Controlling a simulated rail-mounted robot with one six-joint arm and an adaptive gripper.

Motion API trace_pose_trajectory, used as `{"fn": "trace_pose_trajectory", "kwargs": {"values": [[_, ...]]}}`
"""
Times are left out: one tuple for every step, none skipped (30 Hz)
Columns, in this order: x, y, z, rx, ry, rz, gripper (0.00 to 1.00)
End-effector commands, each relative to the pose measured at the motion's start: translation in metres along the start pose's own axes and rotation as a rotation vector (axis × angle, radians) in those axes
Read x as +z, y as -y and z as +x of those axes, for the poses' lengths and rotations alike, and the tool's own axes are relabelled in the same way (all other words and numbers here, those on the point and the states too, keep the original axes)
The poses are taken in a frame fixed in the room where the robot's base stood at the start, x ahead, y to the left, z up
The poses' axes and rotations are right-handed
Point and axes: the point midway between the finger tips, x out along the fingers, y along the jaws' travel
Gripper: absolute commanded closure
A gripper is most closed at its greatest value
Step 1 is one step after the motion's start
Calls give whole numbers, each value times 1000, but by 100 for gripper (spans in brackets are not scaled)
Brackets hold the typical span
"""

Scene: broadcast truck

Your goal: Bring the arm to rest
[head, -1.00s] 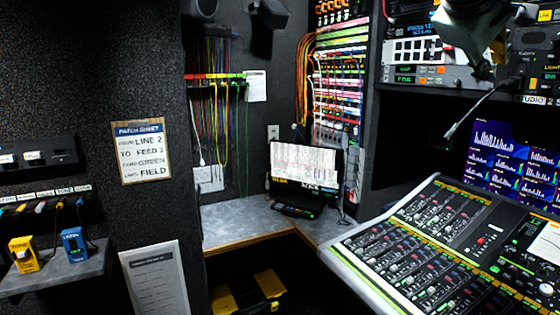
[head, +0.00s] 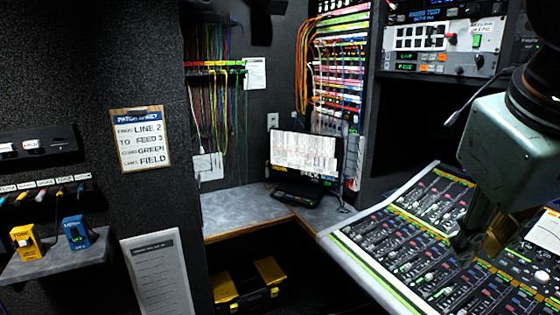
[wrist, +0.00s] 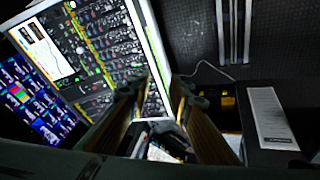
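My gripper (head: 468,245) hangs at the right of the head view, below the pale green wrist housing, in front of the mixing console (head: 375,275). In the wrist view the two fingers of my gripper (wrist: 163,90) stand apart with a gap between them. Nothing shows held between them. The console (wrist: 105,45) lies at upper left beyond the fingers in that view. In the head view the gripper hides part of the console's faders; I cannot tell how far above the surface it is.
A laptop (head: 305,155) stands on the grey corner counter (head: 240,212). A black and yellow case (head: 250,288) is below. A patch sheet (head: 140,139) hangs on the left wall, above a shelf (head: 60,262) with yellow and blue boxes. Rack units (head: 440,45) are at upper right.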

Motion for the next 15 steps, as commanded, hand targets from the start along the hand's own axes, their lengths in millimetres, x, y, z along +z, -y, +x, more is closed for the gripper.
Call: {"fn": "trace_pose_trajectory", "kwargs": {"values": [[16, 13, 2, -31, 9, 15, 81], [26, 22, 3, -52, 16, 25, 81], [37, 32, 4, -78, 23, 38, 81], [46, 40, 5, -97, 29, 47, 81], [53, 46, 6, -114, 33, 55, 81], [62, 55, 7, -135, 39, 65, 81], [68, 61, 8, -150, 44, 72, 81], [74, 67, 8, -164, 47, 79, 81], [80, 73, 8, -179, 51, 86, 81], [84, 77, 9, -190, 54, 92, 81], [88, 81, 9, -198, 56, 96, 81], [91, 84, 9, -207, 59, 101, 81], [93, 87, 9, -213, 60, 104, 81], [95, 88, 9, -218, 62, 106, 81], [97, 90, 9, -221, 63, 107, 81]]}}
